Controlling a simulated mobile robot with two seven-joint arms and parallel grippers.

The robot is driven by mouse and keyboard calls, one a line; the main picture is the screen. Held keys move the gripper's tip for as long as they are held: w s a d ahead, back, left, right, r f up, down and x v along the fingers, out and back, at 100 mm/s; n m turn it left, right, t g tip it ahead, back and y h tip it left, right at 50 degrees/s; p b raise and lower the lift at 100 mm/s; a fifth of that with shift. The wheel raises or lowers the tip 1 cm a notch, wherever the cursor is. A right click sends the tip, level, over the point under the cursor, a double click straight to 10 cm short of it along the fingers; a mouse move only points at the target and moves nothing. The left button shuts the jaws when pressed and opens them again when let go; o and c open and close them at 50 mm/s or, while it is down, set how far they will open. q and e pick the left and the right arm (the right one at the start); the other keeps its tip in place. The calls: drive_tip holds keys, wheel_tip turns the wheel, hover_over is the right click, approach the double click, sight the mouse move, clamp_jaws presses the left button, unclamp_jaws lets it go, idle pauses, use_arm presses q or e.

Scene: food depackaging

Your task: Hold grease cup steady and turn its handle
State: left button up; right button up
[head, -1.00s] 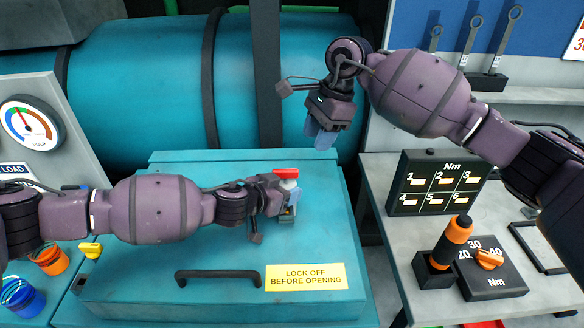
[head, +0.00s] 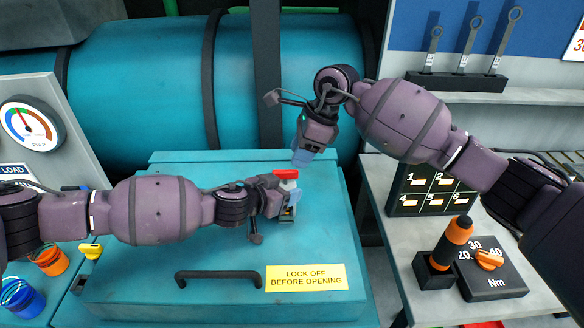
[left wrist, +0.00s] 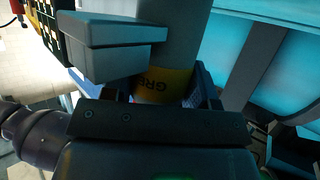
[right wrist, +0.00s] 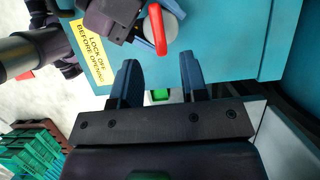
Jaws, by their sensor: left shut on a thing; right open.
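The grease cup (head: 288,184) stands on the teal box lid, with a red handle (head: 285,174) on top. In the left wrist view its grey body with a yellow label (left wrist: 165,85) shows close up. My left gripper (head: 285,208) is shut on the cup's body from the left. My right gripper (head: 301,158) is open and empty, a little above and behind the cup. In the right wrist view the red handle (right wrist: 157,28) lies across the pale round cap, beyond the open fingertips (right wrist: 160,75) and not between them.
The teal lid (head: 130,275) has a black bar handle (head: 218,274) and a yellow lock-off label (head: 305,277). A large teal drum (head: 140,80) lies behind. A grey bench at the right holds a torque box (head: 490,268) and an orange-handled driver (head: 452,240).

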sight(291, 171)
drive_tip(key=shift+x, duration=2.6)
clamp_jaws()
